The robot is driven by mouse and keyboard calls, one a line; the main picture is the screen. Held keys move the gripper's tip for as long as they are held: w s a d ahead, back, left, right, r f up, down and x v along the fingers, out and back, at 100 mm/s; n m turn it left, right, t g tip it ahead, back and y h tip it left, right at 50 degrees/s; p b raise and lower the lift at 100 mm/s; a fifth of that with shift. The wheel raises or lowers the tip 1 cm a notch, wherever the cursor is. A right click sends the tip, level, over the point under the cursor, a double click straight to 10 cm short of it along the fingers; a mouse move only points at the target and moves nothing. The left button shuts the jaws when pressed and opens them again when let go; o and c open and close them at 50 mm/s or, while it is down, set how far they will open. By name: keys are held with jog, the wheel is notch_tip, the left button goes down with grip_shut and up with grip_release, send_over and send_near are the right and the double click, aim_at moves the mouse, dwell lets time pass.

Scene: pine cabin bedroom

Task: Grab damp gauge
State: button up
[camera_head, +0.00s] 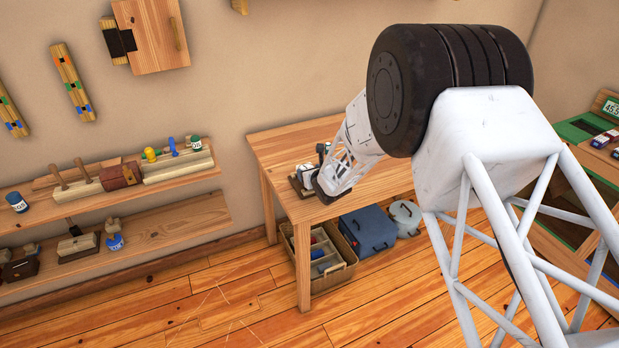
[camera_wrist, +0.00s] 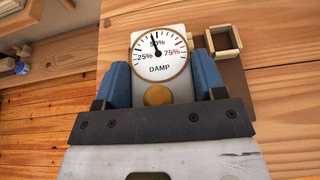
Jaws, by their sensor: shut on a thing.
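The damp gauge (camera_wrist: 158,54) has a round white dial marked in percent with the word DAMP, on a pale body with a round brass-coloured part below the dial. In the wrist view it sits between the two blue fingers of my gripper (camera_wrist: 160,84), which are shut on its sides. In the head view my gripper (camera_head: 326,186) is at the left end of the wooden table (camera_head: 290,140). The gauge is small there and partly hidden by my gripper. I cannot tell whether it touches the table.
A small open wooden box (camera_wrist: 223,41) stands on a brown board just right of the gauge. Under the table are a divided crate (camera_head: 340,275), a blue box (camera_head: 367,230) and a grey pot (camera_head: 405,215). Wall shelves (camera_head: 160,225) with several items are at left.

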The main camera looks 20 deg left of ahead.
jog(key=s+d+r, duration=0.1)
jog(key=s+d, duration=0.7)
jog(key=s, duration=0.5)
jog(key=shift+r, duration=0.15)
dwell(0.6)
